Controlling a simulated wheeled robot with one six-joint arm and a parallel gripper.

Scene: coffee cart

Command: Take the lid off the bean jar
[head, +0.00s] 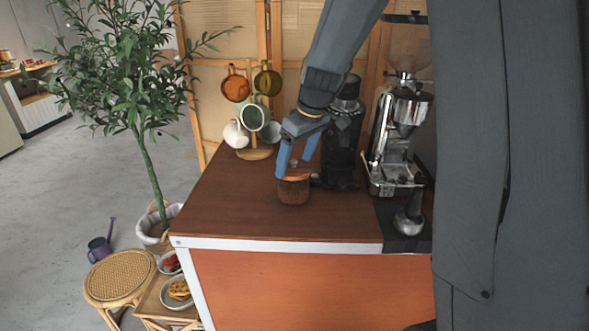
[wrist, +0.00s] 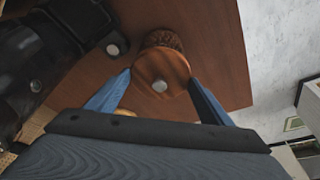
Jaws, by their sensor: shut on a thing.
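The bean jar (head: 293,192) is a small brown, round jar on the dark wooden cart top, near its front edge. Its round wooden lid (head: 297,173) with a pale knob is at the jar's top. My gripper (head: 294,167) reaches down from above, with its blue fingers on either side of the lid, shut on it. In the wrist view the lid (wrist: 153,68) lies between the fingertips (wrist: 160,77), and the jar's textured brown side (wrist: 162,39) shows beyond it. I cannot tell whether there is a gap between lid and jar.
A black grinder (head: 341,140) stands close behind and right of the jar. A chrome espresso machine (head: 398,135) is farther right, with a metal tool (head: 409,220) on a dark mat. A mug tree (head: 254,153) stands at the back left. The cart top (head: 225,205) left of the jar is clear.

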